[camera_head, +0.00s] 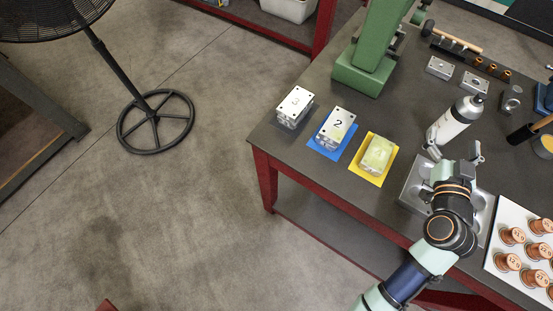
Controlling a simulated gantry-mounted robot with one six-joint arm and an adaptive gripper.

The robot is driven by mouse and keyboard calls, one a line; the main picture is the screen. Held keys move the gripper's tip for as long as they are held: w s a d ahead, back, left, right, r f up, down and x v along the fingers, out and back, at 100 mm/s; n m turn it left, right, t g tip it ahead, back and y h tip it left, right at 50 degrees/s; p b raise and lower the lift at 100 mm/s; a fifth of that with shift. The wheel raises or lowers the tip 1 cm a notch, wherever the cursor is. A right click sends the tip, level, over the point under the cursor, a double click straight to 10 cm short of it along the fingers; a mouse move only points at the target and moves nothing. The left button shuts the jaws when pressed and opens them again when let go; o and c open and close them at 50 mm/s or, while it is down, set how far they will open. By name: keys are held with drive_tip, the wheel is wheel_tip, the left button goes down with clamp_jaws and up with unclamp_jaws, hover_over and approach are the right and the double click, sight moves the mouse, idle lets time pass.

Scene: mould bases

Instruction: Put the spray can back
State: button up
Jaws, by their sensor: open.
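I cannot tell whether either finger touches the can. My wrist and arm reach in from the bottom and hide part of a grey metal plate (411,189) at the table's front edge.
Mould blocks numbered 3 (295,104) and 2 (335,125) and a yellowish block (377,154) sit to the left, the latter two on blue and yellow mats. A green machine stand (366,68) rises behind. A white tray (507,215) with several copper parts lies right. Small metal blocks (440,68) lie behind.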

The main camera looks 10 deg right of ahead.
drive_tip(key=w+a+n+y, duration=0.2)
drive_tip(key=w+a, duration=0.2)
drive_tip(key=a, duration=0.4)
drive_tip(key=w+a+n+y, duration=0.2)
drive_tip(key=w+a+y, duration=0.15)
drive_tip(key=a, duration=0.45)
drive_tip(key=a+n+y, duration=0.2)
drive_tip(key=a+y, duration=0.1)
drive_tip(key=a, duration=1.7)
drive_tip(key=s+a+g+y, duration=0.2)
drive_tip(key=s+a, duration=0.4)
drive_tip(key=a, duration=0.5)
wheel_tip(320, 180, up, 36)
drive_tip(key=p, duration=3.6)
drive_tip(key=shift+w+d+r+n, duration=0.25)
drive_tip(key=shift+w+d+n, duration=0.05)
drive_tip(key=shift+d+n, duration=0.1)
drive_tip(key=shift+h, duration=0.25)
